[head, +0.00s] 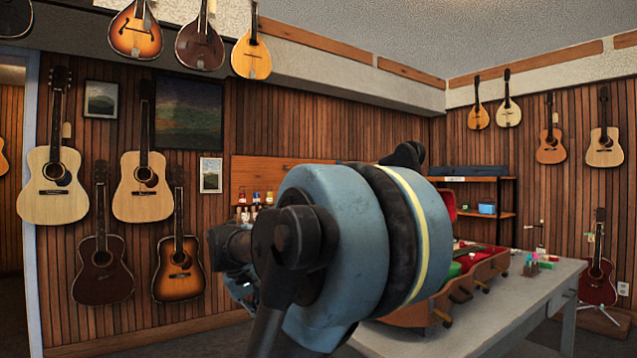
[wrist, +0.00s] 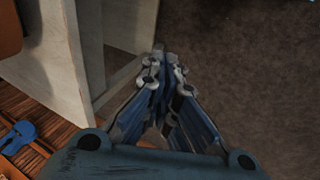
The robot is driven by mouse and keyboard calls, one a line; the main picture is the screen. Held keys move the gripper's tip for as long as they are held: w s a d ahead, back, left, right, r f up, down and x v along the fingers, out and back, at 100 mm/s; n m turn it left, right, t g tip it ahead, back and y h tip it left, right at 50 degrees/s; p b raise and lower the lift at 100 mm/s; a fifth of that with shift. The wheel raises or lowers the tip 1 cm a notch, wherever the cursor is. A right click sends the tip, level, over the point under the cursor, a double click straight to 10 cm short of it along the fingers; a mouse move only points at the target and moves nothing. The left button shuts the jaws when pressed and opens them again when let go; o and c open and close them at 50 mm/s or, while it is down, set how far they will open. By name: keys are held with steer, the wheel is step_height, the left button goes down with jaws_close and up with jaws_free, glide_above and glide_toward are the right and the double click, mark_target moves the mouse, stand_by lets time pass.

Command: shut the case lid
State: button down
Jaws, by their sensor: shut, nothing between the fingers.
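The case (head: 440,303) lies open on the grey table (head: 540,290), a brown body with a red lining and dark handle and latches on its front. A red panel behind it, likely its raised lid (head: 449,204), shows only in part, as my arm covers much of the case. My gripper (wrist: 168,58) is shut and empty in the wrist view. It points down over the bare floor beside the table's edge and legs, apart from the case. In the head view my large blue arm joint hides most of the gripper.
Small coloured bottles (head: 530,264) stand on the table right of the case. A dark shelf rack (head: 490,179) is behind. Guitars hang on the wood walls, and a red guitar (head: 598,281) stands at right. The carpet (wrist: 240,70) beside the table is clear.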

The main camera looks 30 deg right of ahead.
steer(key=w+d+r+g+h, duration=0.1)
steer(key=w+d+r+h, duration=0.4)
steer(key=w+d+r, duration=0.55)
steer(key=w+d+r+g+h, duration=0.2)
steer(key=w+d+r+h, duration=0.2)
steer(key=w+d+r, duration=0.7)
steer(key=w+d+r+g+h, duration=0.1)
steer(key=w+d+r+h, duration=0.45)
steer(key=w+r, duration=1)
steer(key=s+d, duration=0.5)
steer(key=d, duration=0.5)
steer(key=shift+d+r+m, duration=0.15)
steer(key=shift+d+m, duration=0.05)
steer(key=shift+m, duration=0.1)
steer(key=shift+s+y, duration=0.1)
steer(key=shift+y, duration=0.15)
